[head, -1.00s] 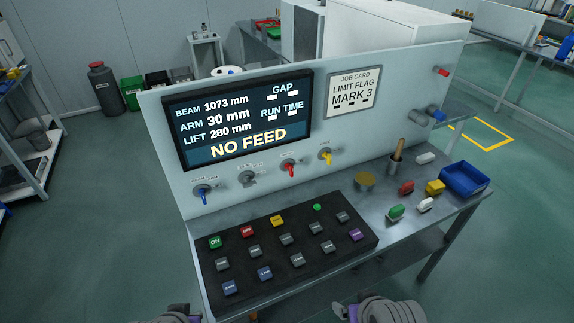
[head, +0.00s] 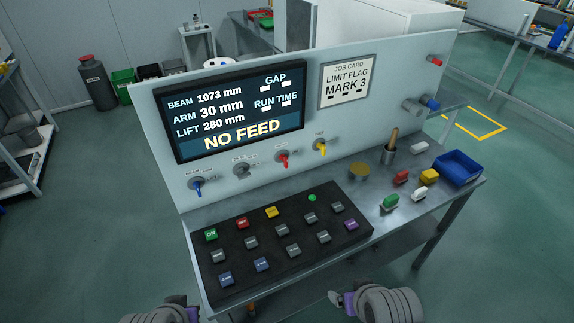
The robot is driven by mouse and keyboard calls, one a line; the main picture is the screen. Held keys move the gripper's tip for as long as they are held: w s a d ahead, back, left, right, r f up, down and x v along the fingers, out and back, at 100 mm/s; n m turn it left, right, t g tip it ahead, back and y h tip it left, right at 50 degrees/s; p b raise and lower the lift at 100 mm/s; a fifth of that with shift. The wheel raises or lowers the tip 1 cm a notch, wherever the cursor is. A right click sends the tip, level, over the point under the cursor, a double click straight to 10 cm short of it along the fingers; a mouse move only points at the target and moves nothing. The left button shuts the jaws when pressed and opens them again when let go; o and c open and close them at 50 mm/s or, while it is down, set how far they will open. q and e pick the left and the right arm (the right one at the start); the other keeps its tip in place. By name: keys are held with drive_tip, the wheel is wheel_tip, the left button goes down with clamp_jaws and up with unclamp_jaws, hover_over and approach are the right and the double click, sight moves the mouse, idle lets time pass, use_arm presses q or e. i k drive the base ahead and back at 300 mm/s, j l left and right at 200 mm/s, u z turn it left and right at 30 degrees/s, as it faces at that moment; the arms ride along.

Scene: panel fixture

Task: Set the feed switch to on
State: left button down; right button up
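The panel has a row of rotary switches below its screen: a blue-handled one (head: 197,187), a grey one (head: 241,170), a red one (head: 283,159) and a yellow one (head: 320,147). Their small labels are too blurred to read, so I cannot tell which is the feed switch. The screen (head: 240,112) reads NO FEED. My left gripper (head: 190,313) is at the bottom edge, partly cut off, in front of the keypad. My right gripper (head: 337,298) is low in front of the bench, right of the left one. Both are well apart from the switches; their finger gaps do not show clearly.
A black keypad (head: 290,227) with several coloured buttons lies on the bench before the switches. A job card (head: 346,82) is on the panel.

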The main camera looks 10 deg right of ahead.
sight(282, 157)
drive_tip(key=l+u, duration=0.2)
drive_tip(key=u, duration=0.15)
drive_tip(key=l+u, duration=0.2)
drive_tip(key=u, duration=0.2)
drive_tip(key=l+u, duration=0.15)
drive_tip(key=u, duration=0.2)
